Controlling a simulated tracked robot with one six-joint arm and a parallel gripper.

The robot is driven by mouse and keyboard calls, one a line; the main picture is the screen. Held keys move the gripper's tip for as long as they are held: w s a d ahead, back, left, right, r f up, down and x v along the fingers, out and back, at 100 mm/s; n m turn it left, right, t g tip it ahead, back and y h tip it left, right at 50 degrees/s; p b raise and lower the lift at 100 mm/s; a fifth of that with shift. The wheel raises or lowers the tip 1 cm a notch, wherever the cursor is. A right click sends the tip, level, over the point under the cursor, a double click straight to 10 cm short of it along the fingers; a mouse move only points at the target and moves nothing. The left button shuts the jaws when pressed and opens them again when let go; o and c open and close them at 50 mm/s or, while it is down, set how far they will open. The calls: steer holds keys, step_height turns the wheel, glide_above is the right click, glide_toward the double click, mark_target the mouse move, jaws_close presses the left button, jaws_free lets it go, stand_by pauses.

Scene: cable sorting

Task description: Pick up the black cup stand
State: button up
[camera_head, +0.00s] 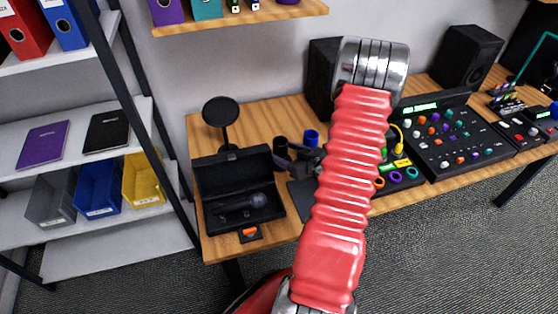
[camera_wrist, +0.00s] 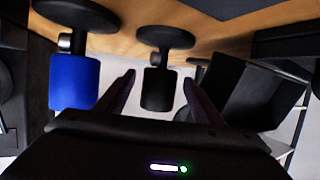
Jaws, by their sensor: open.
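The black cup stand (camera_head: 280,145) is on the wooden desk, between the open black case and the blue cup stand (camera_head: 311,137). My gripper (camera_head: 288,160) is close to it in the head view, with my red arm reaching over the desk. In the wrist view, my gripper (camera_wrist: 159,78) is open, and the black cup stand (camera_wrist: 156,88) shows between its two fingers. I cannot tell whether the fingers touch it. The blue cup stand (camera_wrist: 75,82) is just left of the left finger in that view. Each stand has a round disc and a cylindrical part.
The open black case (camera_head: 239,190) holds a microphone (camera_head: 256,200). A round black stand (camera_head: 221,112) is behind the case. A control panel (camera_head: 455,140) and dark speakers (camera_head: 468,55) fill the desk's right side. A shelf unit (camera_head: 70,262) is on the left.

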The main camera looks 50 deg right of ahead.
steer(key=shift+x, duration=1.4)
steer(key=shift+c, duration=0.3)
steer(key=shift+f, duration=0.1)
jaws_close()
